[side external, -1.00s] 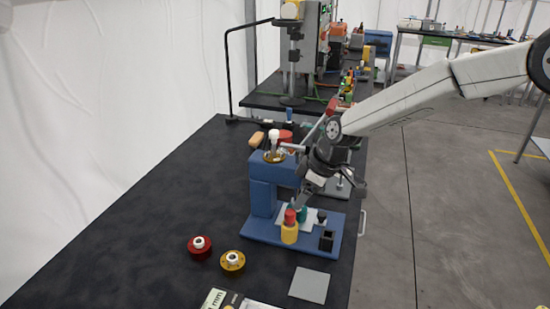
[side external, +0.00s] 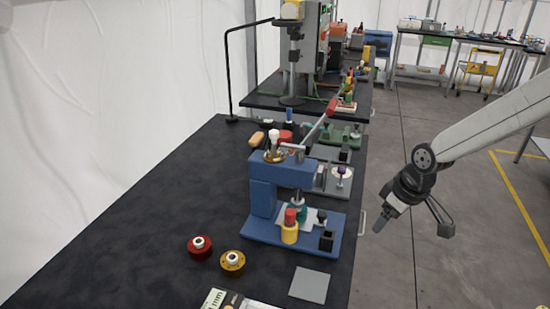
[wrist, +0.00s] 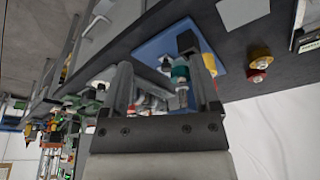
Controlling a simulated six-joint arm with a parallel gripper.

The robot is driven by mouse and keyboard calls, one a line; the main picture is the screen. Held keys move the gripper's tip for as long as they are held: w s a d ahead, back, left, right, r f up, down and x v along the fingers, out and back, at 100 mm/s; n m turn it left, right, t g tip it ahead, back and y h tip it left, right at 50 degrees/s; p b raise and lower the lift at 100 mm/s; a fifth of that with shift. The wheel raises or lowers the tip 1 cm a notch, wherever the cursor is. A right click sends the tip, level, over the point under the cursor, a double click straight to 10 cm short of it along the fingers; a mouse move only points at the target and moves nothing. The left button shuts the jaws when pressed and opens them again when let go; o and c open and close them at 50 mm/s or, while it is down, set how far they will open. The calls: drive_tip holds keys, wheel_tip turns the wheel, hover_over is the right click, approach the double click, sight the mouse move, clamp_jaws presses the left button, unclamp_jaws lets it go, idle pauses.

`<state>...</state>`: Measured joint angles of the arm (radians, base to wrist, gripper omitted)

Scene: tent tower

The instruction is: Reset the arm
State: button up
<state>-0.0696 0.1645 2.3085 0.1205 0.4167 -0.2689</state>
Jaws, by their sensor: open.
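My gripper (side external: 412,222) hangs in the air to the right of the table, off its front edge, apart from everything. Its two fingers (wrist: 160,85) show in the wrist view, spread apart, with nothing held between them. The blue press (side external: 264,200) stands on the dark table with its red-tipped lever (side external: 318,122) raised at a slant. On its base are a yellow cylinder with a red top (side external: 289,231), a teal part (side external: 301,210) and a small black block (side external: 326,241).
On the dark table (side external: 130,230), a red round part (side external: 199,247) and a yellow round part (side external: 232,262) lie left of the press. A grey square plate (side external: 309,285) lies in front. Several fixtures and tools crowd behind the press. The floor (side external: 400,275) right of the table is clear.

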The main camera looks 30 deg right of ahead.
drive_tip(key=s+d+f+m, duration=0.1)
drive_tip(key=s+d+m, duration=0.1)
drive_tip(key=s, duration=0.5)
drive_tip(key=shift+s+d+m+h, duration=0.3)
drive_tip(key=shift+s+d+h, duration=0.1)
drive_tip(key=shift+d, duration=0.3)
